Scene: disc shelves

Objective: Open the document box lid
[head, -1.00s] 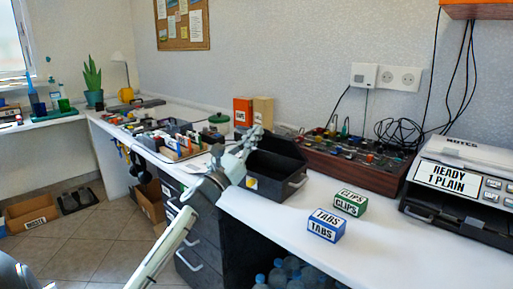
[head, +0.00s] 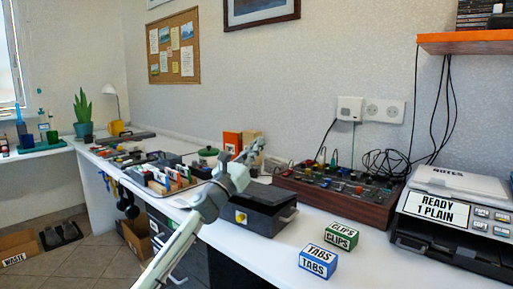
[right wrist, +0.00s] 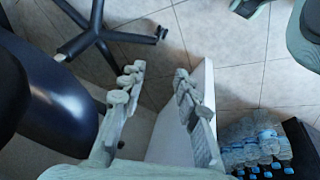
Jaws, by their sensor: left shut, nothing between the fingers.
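The dark document box (head: 257,218) stands on the white counter, with a yellow mark on its front and a handle at its right. Its dark top (head: 266,194) looks low and nearly flat, as if the lid is down; my arm hides its left part. My left gripper (head: 256,148) is shut and empty, above the box's back left in the picture, apparently clear of it. In the right wrist view, my right gripper (right wrist: 160,88) is open and empty, with its fingers apart over the floor and a white panel edge.
The blue TABS box (head: 318,262) and green CLIPS box (head: 341,235) stand right of the document box. The counter (head: 370,270) is clear in front.

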